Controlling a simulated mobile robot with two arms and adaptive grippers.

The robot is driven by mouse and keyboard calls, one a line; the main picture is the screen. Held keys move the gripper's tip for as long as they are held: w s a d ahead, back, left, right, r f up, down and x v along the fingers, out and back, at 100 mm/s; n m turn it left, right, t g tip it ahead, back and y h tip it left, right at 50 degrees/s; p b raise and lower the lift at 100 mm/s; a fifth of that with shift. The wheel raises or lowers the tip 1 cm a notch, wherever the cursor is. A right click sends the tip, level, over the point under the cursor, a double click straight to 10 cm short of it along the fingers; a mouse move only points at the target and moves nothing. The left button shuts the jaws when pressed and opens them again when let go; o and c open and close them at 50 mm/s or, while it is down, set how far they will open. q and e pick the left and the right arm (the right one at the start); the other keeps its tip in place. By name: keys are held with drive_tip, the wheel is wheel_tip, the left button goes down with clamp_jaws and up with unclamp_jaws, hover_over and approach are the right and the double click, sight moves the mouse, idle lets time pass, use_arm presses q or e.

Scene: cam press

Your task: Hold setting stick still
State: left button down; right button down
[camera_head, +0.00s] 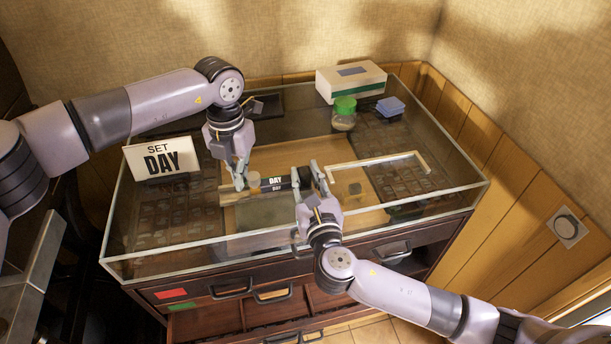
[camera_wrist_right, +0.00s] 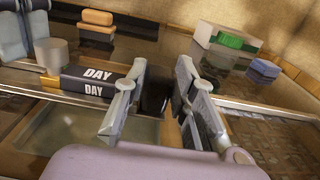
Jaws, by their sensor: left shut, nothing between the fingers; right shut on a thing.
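The setting stick (camera_head: 273,187) is a dark bar with a white "DAY" line, lying across the glass-topped case; it also shows in the right wrist view (camera_wrist_right: 92,80). My right gripper (camera_head: 308,179) is shut on the stick's dark right end, with its fingers on either side in the right wrist view (camera_wrist_right: 163,90). My left gripper (camera_head: 240,183) is shut and empty at the stick's left end, beside a small pale cylinder (camera_head: 253,179). That cylinder also shows in the right wrist view (camera_wrist_right: 52,56). The fingers partly hide both ends of the stick.
A "SET DAY" sign (camera_head: 161,158) stands at the left. A green-lidded jar (camera_head: 344,114), blue blocks (camera_head: 390,106) and a white-green box (camera_head: 351,82) stand at the back. A pale angled frame (camera_head: 378,163) lies to the right. The right part of the glass is mostly clear.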

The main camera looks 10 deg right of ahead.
use_arm(q)
drive_tip(key=shift+s, duration=0.1)
use_arm(e)
drive_tip(key=shift+a, duration=0.25)
use_arm(q)
drive_tip(key=shift+a, duration=0.35)
drive_tip(key=shift+r, duration=0.15)
use_arm(e)
drive_tip(key=shift+d, duration=0.2)
use_arm(q)
wheel_tip(320, 180, up, 7)
drive_tip(key=shift+a, duration=0.15)
idle(0.3)
use_arm(e)
drive_tip(key=c, duration=1.2)
unclamp_jaws()
drive_tip(key=shift+c, duration=0.2)
drive_tip(key=shift+s, duration=0.1)
